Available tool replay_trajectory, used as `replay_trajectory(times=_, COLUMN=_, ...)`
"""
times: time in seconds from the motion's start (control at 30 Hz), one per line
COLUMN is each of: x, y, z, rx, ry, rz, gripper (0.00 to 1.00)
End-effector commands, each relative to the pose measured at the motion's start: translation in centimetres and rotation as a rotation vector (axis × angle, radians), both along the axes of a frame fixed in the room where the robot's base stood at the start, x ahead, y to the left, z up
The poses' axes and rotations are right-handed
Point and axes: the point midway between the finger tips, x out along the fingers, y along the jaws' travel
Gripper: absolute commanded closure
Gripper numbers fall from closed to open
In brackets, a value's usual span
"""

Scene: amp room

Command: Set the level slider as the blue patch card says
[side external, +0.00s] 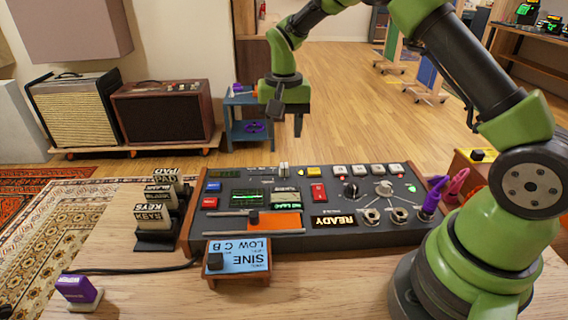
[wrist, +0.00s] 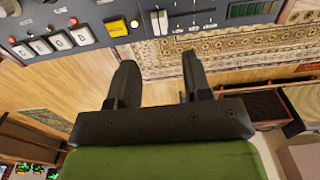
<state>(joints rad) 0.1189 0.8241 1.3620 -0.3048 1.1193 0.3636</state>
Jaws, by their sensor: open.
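The blue patch card (side external: 240,255) lies on a small wooden stand at the console's front edge; its large lettering seems to read SINE and LOW C B, and its small print is too small to read. A pale-capped slider (side external: 283,169) is at the console's back edge; it also shows in the wrist view (wrist: 160,22) beside a marked scale. A dark knob (side external: 253,217) sits by an orange strip at the front. I cannot tell which is the level slider. My gripper (side external: 285,122) is open and empty, pointing down above and behind the console (side external: 330,239), touching nothing.
A purple stamp-like block (side external: 78,290) is at the front left. The space around my gripper is clear.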

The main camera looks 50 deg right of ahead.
Motion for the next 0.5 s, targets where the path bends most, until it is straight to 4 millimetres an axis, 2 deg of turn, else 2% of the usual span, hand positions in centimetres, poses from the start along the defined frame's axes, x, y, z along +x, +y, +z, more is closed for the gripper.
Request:
replay_trajectory(times=0.3, x=-0.1, y=0.1, z=-5.7, rx=0.003, ry=0.006, rz=0.001, gripper=0.55)
replay_trajectory(times=0.5, x=-0.1, y=0.1, z=-8.3, rx=0.003, ry=0.001, rz=0.001, gripper=0.55)
